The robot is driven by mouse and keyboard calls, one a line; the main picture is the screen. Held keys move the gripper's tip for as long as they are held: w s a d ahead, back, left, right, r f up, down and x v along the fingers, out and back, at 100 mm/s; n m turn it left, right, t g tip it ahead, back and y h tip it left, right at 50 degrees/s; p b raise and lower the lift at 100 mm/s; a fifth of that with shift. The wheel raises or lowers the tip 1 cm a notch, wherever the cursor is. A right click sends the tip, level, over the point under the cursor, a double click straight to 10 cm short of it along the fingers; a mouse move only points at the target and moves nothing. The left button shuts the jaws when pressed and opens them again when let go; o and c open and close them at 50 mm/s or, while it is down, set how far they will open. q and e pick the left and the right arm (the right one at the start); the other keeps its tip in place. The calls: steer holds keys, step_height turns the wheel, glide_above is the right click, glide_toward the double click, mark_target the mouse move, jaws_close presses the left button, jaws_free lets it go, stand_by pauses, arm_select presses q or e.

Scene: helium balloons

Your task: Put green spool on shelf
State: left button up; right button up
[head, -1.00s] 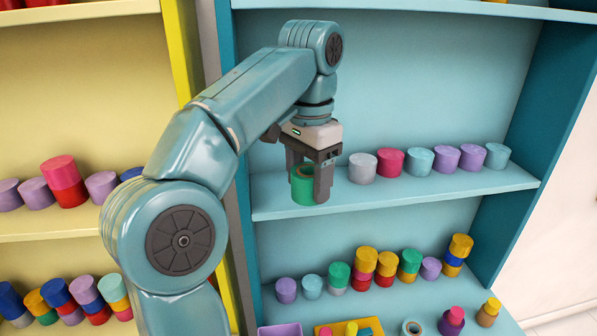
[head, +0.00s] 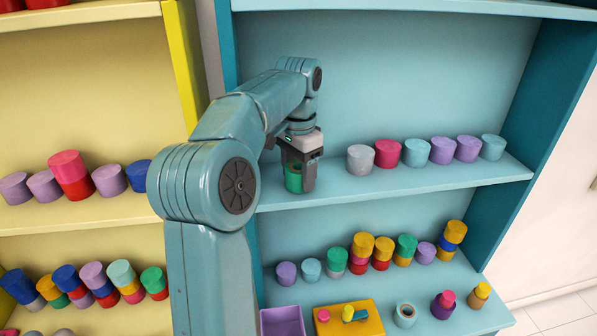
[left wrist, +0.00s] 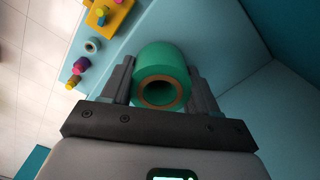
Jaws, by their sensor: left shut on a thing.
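The green spool (head: 293,180) is between the fingers of my left gripper (head: 302,176), over the left part of the blue shelf (head: 410,180). In the left wrist view the green spool (left wrist: 160,62) shows its open end with a brown core, and the left gripper (left wrist: 160,85) has a finger on each side of it. The spool is upright in the head view. I cannot tell whether its bottom touches the shelf board. My right gripper is not in view.
A grey spool (head: 360,158) and a red spool (head: 388,153) head a row of several spools to the right on the same shelf. Several stacked spools stand on the shelf below. A purple bin (head: 282,322) and an orange tray (head: 349,322) are at the bottom. A yellow shelf unit (head: 95,216) stands left.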

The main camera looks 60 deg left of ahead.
arm_select(q)
steer(key=shift+a+f, duration=0.1)
steer(key=shift+f, duration=0.2)
steer(key=o, duration=1.1)
steer(key=shift+r, duration=3.95)
